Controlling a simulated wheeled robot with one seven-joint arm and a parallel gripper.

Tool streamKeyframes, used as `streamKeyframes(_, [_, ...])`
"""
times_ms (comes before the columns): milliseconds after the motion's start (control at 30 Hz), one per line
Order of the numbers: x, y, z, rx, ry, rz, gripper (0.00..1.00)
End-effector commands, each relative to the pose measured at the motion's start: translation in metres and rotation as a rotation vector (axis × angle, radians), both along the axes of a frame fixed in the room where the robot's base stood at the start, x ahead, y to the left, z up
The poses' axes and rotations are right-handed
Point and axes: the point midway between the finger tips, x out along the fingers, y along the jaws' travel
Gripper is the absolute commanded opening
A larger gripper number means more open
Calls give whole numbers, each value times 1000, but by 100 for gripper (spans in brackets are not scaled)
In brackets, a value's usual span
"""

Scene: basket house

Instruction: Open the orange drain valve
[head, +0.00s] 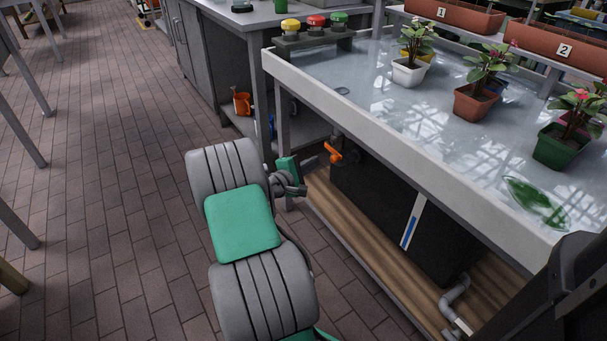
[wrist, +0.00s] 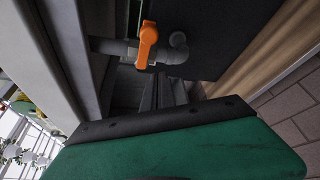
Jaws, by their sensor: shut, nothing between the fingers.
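The orange drain valve handle (head: 334,153) sits on a grey pipe under the flooded bench, near its left front leg. In the wrist view the orange handle (wrist: 147,45) stands across the grey pipe (wrist: 112,47), beside a pipe elbow. My gripper (head: 318,160) points toward the valve from the left, its tip close to the handle. In the wrist view its shut, empty fingers (wrist: 162,92) extend toward the valve. Whether the fingertips touch the handle cannot be told.
The bench (head: 408,146) holds shallow water and several potted plants, with a pale rim above the valve. A black tank (head: 378,205) stands under it on a wooden shelf (head: 350,245). A bench leg (head: 284,125) is close to my gripper. The brick floor (head: 95,200) at left is clear.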

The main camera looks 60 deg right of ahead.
Motion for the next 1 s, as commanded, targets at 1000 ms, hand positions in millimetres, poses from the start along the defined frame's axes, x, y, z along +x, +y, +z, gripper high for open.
streamKeyframes(1000, [-29,-3,20,21,37,11,0])
